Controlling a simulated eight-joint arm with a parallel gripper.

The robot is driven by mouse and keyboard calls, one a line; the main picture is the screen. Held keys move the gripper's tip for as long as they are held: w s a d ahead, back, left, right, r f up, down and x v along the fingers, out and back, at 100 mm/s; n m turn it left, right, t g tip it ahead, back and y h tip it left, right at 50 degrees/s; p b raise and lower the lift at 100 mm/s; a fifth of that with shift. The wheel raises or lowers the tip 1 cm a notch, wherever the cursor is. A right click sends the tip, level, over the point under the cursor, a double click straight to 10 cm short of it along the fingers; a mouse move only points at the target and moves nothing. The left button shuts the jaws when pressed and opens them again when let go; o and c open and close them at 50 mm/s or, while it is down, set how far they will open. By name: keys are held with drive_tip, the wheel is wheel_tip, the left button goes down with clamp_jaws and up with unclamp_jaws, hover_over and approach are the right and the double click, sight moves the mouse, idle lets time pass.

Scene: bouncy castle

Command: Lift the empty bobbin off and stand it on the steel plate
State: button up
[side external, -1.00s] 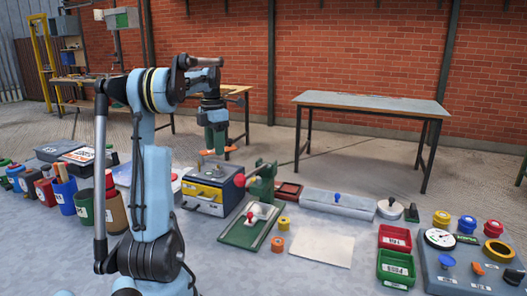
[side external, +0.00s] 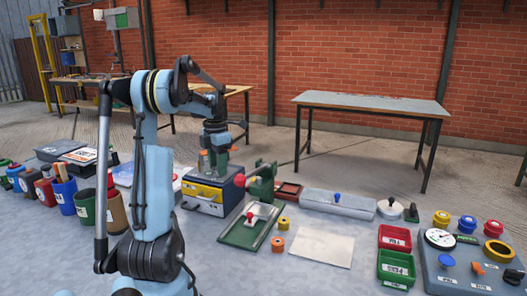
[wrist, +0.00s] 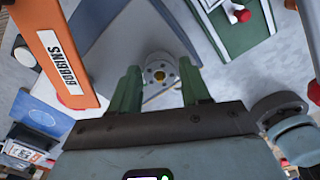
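A small pale round part with dots around its rim (wrist: 160,74), which looks like the bobbin seen end-on, shows between my fingers in the wrist view. My gripper (wrist: 158,82) is open, with one green finger on each side of it and visible gaps. In the side view my gripper (side external: 214,166) points down over the top of the grey box with yellow drawer fronts (side external: 203,194). The round part is hidden there by the fingers. A pale flat square plate (side external: 322,247), likely the steel plate, lies bare on the bench, right of the box.
A green vise-like tool (side external: 262,182) stands just right of the box. A green-framed tray (side external: 250,226), an orange ring (side external: 277,244) and a yellow ring (side external: 284,223) lie left of the plate. Red (side external: 394,238) and green (side external: 395,268) bins stand right. An orange BOBBINS-labelled part (wrist: 58,55) shows in the wrist view.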

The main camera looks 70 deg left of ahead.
drive_tip(key=c, duration=0.7)
drive_tip(key=shift+r, duration=0.15)
drive_tip(key=shift+r, duration=0.65)
drive_tip(key=r, duration=0.2)
drive_tip(key=d+r, duration=0.1)
drive_tip(key=shift+w+r, duration=0.1)
drive_tip(key=shift+w, duration=0.25)
drive_tip(key=shift+w+d+r, duration=0.9)
drive_tip(key=shift+d+r, duration=0.6)
drive_tip(key=shift+r, duration=0.35)
drive_tip(key=shift+w+d+r, duration=0.95)
drive_tip(key=shift+d+r, duration=0.5)
drive_tip(key=shift+r, duration=0.45)
drive_tip(key=shift+w+d+r, duration=0.9)
drive_tip(key=shift+d+r, duration=0.6)
drive_tip(key=shift+r, duration=0.35)
